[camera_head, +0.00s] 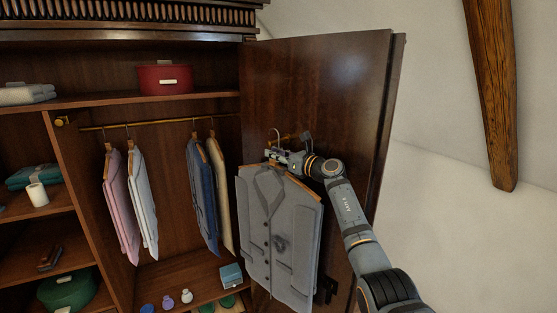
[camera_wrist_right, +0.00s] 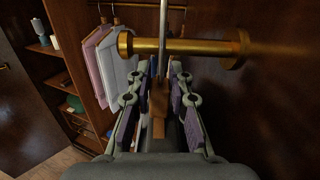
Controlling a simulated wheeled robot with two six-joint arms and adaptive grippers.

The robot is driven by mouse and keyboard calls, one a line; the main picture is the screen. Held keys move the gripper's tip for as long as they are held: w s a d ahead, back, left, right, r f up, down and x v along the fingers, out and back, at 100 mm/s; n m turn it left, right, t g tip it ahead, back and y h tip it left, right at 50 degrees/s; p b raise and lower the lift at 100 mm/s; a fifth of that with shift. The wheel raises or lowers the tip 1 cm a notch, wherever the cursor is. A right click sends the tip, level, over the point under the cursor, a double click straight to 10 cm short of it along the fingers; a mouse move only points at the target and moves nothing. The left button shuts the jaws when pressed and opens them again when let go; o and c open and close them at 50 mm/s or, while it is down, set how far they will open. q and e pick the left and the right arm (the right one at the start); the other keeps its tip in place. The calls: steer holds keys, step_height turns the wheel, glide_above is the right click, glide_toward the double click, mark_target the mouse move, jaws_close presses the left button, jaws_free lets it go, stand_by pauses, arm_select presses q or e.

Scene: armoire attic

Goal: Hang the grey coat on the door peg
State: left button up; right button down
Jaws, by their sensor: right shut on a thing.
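The grey coat (camera_head: 268,235) hangs upright on a wooden hanger in front of the open armoire door. My right gripper (camera_head: 277,156) is shut on the hanger just below its metal hook (camera_head: 276,133). In the right wrist view the fingers (camera_wrist_right: 158,105) close around the wooden hanger neck (camera_wrist_right: 159,100). The brass door peg (camera_wrist_right: 185,46) runs sideways just beyond the fingertips, and the hook's metal stem (camera_wrist_right: 163,20) crosses it. I cannot tell whether the hook rests on the peg. In the head view the peg is small and partly hidden. My left gripper is not in view.
The open door (camera_head: 318,85) stands right of the armoire. Pink, white, blue and cream garments hang from the brass rail (camera_head: 160,122) inside. A red box (camera_head: 165,79) sits on the top shelf. A blue box (camera_head: 231,274) stands low, left of the coat. Bare wall lies to the right.

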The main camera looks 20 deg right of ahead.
mark_target(277, 163)
steer(key=shift+d+f+b, duration=0.1)
steer(key=shift+f+b, duration=0.75)
steer(key=shift+f, duration=0.5)
steer(key=c, duration=1.1)
jaws_free()
steer(key=shift+s, duration=0.2)
steer(key=shift+c, duration=0.2)
steer(key=shift+f, duration=0.25)
steer(key=shift+d, duration=0.1)
steer(key=v, duration=1.1)
steer(key=shift+s+d+r, duration=0.15)
steer(key=shift+s+r, duration=0.1)
steer(key=shift+s, duration=0.05)
